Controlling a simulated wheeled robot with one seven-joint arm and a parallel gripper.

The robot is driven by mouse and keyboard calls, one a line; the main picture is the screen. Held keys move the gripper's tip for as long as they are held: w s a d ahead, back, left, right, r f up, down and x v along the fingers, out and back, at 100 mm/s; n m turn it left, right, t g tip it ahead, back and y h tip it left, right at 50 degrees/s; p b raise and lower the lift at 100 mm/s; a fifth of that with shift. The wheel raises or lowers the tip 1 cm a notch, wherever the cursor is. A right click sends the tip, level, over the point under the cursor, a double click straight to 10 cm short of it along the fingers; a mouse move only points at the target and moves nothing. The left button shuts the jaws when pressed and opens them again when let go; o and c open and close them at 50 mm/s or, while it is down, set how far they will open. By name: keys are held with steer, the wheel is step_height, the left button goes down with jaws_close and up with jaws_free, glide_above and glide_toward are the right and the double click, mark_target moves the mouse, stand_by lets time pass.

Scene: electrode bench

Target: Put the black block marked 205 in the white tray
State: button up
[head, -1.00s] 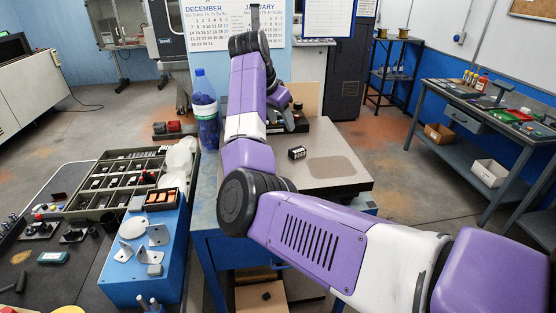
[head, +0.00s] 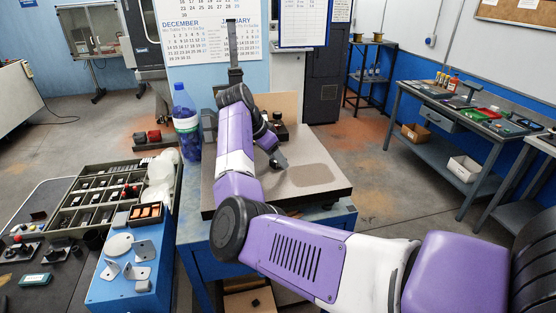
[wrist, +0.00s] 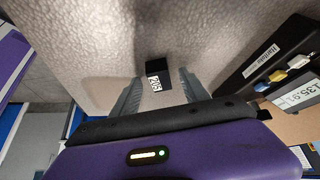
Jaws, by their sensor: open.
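The black block (wrist: 158,73) with white "205" on it sits on the pale speckled bench top in the wrist view. My gripper (wrist: 159,77) is open, with a grey finger on either side of the block. I see no contact between the fingers and the block. In the head view my gripper (head: 278,160) is low over the bench (head: 318,178), and the block is hidden there. I cannot make out a white tray for certain. A white open box (head: 464,168) stands on the lower shelf of the right-hand bench.
A black device (wrist: 268,66) with coloured plugs and a display is close on the right in the wrist view. A blue-capped bottle (head: 186,120) stands left of my arm. A compartment tray (head: 105,195) is at left. The bench's right part is clear.

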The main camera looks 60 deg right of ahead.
jaws_close()
steer(key=shift+r, duration=0.1)
stand_by(0.4)
